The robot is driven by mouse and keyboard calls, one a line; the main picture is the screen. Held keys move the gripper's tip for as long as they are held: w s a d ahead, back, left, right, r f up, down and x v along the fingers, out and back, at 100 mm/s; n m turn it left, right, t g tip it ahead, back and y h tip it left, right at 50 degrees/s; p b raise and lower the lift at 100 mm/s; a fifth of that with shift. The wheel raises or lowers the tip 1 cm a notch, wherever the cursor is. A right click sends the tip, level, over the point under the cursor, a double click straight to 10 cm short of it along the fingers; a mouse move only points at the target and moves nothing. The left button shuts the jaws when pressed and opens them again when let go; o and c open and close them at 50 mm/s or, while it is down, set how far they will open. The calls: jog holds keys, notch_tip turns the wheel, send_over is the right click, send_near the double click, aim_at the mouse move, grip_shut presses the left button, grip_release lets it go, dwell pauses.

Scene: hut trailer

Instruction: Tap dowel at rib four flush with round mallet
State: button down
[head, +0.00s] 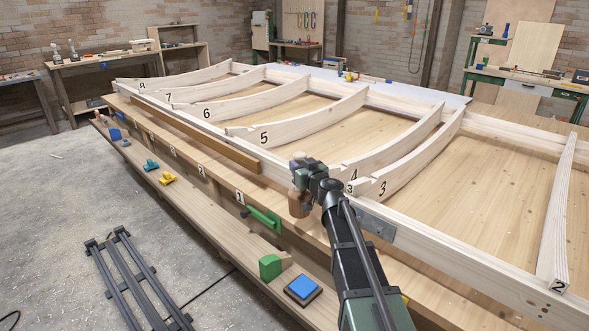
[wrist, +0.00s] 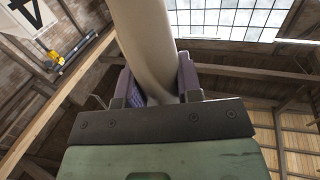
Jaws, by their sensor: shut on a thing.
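My gripper (head: 297,170) is at the near rail, just left of the rib marked 4 (head: 400,148). In the wrist view its purple finger pads (wrist: 157,78) are shut on a pale, round wooden handle (wrist: 146,35). A brown wooden cylinder (head: 298,205), apparently the round mallet's head, shows just below the gripper in the head view. The upside-down 4 (wrist: 30,14) shows at the wrist view's upper left. I cannot make out the dowel at rib four; my gripper and arm cover part of that area.
Curved ribs marked 5 (head: 310,122) and 3 (head: 420,155) stand on either side. A dark rack (head: 135,280) stands on the floor.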

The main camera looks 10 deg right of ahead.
jog(key=shift+w+d, duration=0.55)
jog(key=shift+d, duration=0.3)
jog(key=shift+s+a, duration=0.55)
jog(key=shift+a, duration=0.3)
jog(key=shift+s+a, duration=0.55)
jog(key=shift+a, duration=0.3)
jog(key=w+d, duration=0.1)
jog(key=d, duration=0.1)
jog(key=w+d, duration=0.1)
jog(key=d, duration=0.1)
jog(key=shift+w+d, duration=0.1)
jog(key=shift+w, duration=0.2)
jog(key=shift+s, duration=0.15)
jog(key=s, duration=0.9)
jog(key=shift+a, duration=0.35)
jog(key=shift+r, duration=0.1)
